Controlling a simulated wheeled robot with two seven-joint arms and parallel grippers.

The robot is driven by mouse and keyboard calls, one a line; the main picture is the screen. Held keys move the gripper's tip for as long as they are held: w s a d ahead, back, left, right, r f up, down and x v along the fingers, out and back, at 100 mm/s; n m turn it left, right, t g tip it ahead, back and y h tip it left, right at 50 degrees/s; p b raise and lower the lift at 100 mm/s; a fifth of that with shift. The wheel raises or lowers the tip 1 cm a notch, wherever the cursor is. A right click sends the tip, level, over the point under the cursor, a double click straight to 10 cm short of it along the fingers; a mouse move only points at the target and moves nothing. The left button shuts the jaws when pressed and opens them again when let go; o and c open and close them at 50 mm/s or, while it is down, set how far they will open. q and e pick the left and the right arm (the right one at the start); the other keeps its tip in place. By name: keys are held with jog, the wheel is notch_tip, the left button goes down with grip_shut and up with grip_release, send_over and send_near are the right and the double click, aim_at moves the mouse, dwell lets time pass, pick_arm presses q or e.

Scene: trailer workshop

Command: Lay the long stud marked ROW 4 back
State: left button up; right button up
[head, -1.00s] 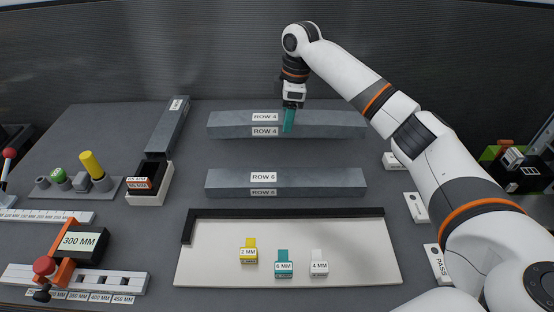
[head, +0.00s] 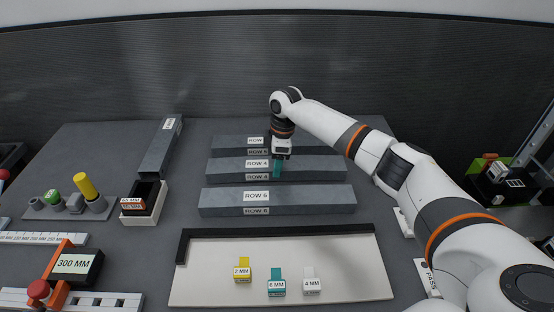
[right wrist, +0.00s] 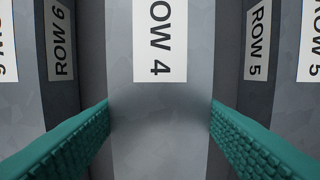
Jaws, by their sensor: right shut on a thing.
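The long grey stud marked ROW 4 (head: 315,168) lies crosswise between two similar studs in the head view. My right gripper (head: 277,168) is over its middle, with teal fingers shut on its two long sides. The right wrist view shows the ROW 4 label (right wrist: 160,40) on its top face between the fingers (right wrist: 160,115). The stud looks level and low, about in line with its neighbours. I cannot tell whether its underside rests on the table. My left gripper is not in view.
The ROW 5 stud (head: 315,141) lies just behind and the ROW 6 stud (head: 315,200) just in front, with narrow gaps. Another grey stud (head: 158,152) lies at the left. A pale tray (head: 210,270) with several coloured blocks is at the front.

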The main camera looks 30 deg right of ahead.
jog(key=o, duration=1.3)
jog(key=shift+f, duration=0.1)
jog(key=shift+r, duration=0.6)
notch_tip(320, 180, up, 11)
jog(key=d+b, duration=0.1)
jog(key=b, duration=0.1)
jog(key=shift+s, duration=0.35)
